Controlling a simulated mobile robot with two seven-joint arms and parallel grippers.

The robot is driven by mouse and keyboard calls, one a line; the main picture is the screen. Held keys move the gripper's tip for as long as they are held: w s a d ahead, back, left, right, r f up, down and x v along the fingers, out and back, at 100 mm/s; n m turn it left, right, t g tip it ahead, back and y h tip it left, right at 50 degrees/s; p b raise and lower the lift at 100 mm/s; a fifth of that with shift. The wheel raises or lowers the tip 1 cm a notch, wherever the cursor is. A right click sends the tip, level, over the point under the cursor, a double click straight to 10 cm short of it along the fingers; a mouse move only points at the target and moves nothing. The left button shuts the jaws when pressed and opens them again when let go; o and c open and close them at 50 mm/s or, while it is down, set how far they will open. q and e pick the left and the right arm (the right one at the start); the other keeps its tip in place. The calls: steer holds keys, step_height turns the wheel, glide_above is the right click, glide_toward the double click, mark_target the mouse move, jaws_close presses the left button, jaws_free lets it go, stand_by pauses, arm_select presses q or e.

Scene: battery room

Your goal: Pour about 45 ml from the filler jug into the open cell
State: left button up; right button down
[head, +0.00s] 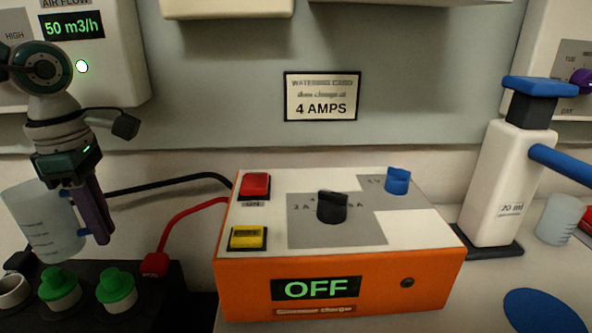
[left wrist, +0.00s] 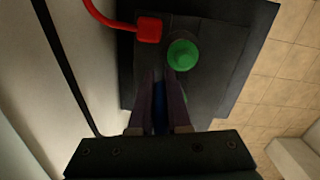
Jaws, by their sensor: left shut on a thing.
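The filler jug (head: 38,222), a translucent grey-blue cup with blue marks, hangs above the black battery (head: 165,300) at the left. It appears to lean a little, top to the left; its liquid level is unclear. My left gripper (head: 99,232) is at the jug's right side, shut on its blue handle, which shows as a blue strip between the fingers (left wrist: 163,85) in the left wrist view. The open cell (head: 12,290), a pale ring without a cap, is below the jug at the left edge. My right gripper is not in view.
Green caps (head: 60,287) (left wrist: 183,54) close other cells. A red clamp (head: 153,264) with a red cable sits on the battery. The orange charger (head: 340,285) reading OFF stands to the right. Beyond are a white dispenser (head: 505,185) and a clear beaker (head: 560,220).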

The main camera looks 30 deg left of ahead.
arm_select(q)
jaws_close()
steer(key=shift+r+p, duration=1.95)
steer(key=shift+r, duration=0.6)
